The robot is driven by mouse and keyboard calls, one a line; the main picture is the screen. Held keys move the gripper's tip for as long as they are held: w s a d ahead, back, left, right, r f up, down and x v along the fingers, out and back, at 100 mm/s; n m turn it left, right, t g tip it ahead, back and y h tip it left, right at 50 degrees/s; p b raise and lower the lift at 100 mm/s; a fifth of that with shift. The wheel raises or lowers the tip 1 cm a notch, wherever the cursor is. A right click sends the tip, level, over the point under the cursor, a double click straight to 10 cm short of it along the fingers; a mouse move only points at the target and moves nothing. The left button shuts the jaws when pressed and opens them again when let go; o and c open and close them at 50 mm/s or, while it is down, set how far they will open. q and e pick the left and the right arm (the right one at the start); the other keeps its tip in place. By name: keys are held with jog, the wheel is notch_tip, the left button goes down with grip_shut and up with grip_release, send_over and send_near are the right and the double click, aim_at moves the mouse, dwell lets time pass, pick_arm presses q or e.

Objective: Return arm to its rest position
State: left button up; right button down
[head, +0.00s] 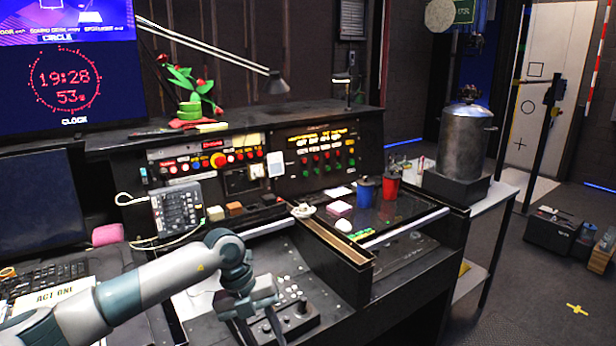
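My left arm comes in from the lower left over the desk, and its gripper (258,332) points down near the bottom edge of the head view. Its two fingers look spread apart, with nothing visible between them; the tips are near or past the picture's edge. A small dark control box (298,318) with pale buttons lies just right of the gripper. I cannot tell whether the gripper touches it. The console panel with red and green buttons (322,160) stands behind, well apart from the gripper. My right gripper is not in view.
A keypad box (176,210) with a cable sits behind my forearm. A blue cup (365,190) and a red cup (391,185) stand on the right console. A desk lamp (275,84) reaches over the back. A metal pot (465,140) stands on the side table.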

pick_arm(q)
jog(key=s+d+f+n+t+h, duration=0.1)
jog(key=d+f+n+h, duration=0.2)
jog(key=d+h, duration=0.35)
jog(key=d+f+n+h, duration=0.3)
jog(key=d+h, duration=0.3)
jog(key=d, duration=0.2)
jog(key=s+a+f+n+t+y, duration=0.1)
jog(key=a+f+n+t+y, duration=0.35)
jog(key=f, duration=0.55)
jog(key=s+a+f+n+t+y, duration=0.1)
jog(key=s+a+f+n+t, duration=0.1)
jog(key=a+f+n+t, duration=0.5)
jog(key=s+a+f+n+t+y, duration=0.1)
jog(key=a+f+n+t+y, duration=0.2)
jog(key=f+n, duration=0.8)
jog(key=s+a+f+n+g+y, duration=0.1)
jog(key=s+a+f+g+y, duration=0.1)
jog(key=s+f, duration=0.7)
jog(key=s+a+f+n+g+y, duration=0.1)
jog(key=s+a+f+g, duration=0.3)
jog(key=s+f, duration=0.5)
jog(key=s+a+f+n+g+y, duration=0.1)
jog(key=s+a+f+g+y, duration=0.2)
jog(key=s+f, duration=0.6)
jog(key=s+a, duration=0.2)
jog(key=s, duration=0.8)
jog(key=shift+a+y, duration=0.2)
jog(key=shift+y, duration=0.1)
